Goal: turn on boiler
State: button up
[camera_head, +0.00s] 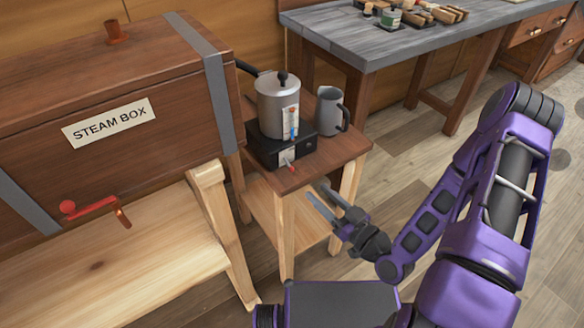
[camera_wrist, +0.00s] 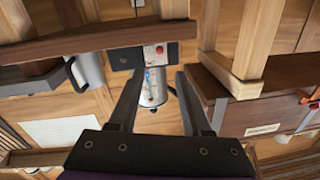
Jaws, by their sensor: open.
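The boiler is a silver pot (camera_head: 279,106) with a black knobbed lid and side handle, standing on a black base unit (camera_head: 268,150) on a small wooden table. A small red-tipped lever (camera_head: 290,166) sticks out of the base's front, and a gauge strip with blue and red marks shows on the pot. In the wrist view, which looks upside down, the pot (camera_wrist: 152,90) shows between the fingers and a red spot (camera_wrist: 159,50) shows on the base. My gripper (camera_head: 315,191) is open and empty, in front of the table and apart from the boiler.
A grey mug (camera_head: 331,109) stands right of the boiler on the table (camera_head: 335,153). A wooden steam box (camera_head: 100,95) with a red-handled lever (camera_head: 88,208) is close on the left. A workbench (camera_head: 410,38) with small items stands behind. Floor is open at right.

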aim_at(293, 169)
jog(key=x, duration=1.1)
jog(key=shift+w+a, duration=0.15)
jog(key=shift+w, duration=0.2)
jog(key=shift+c, duration=0.3)
grip_shut()
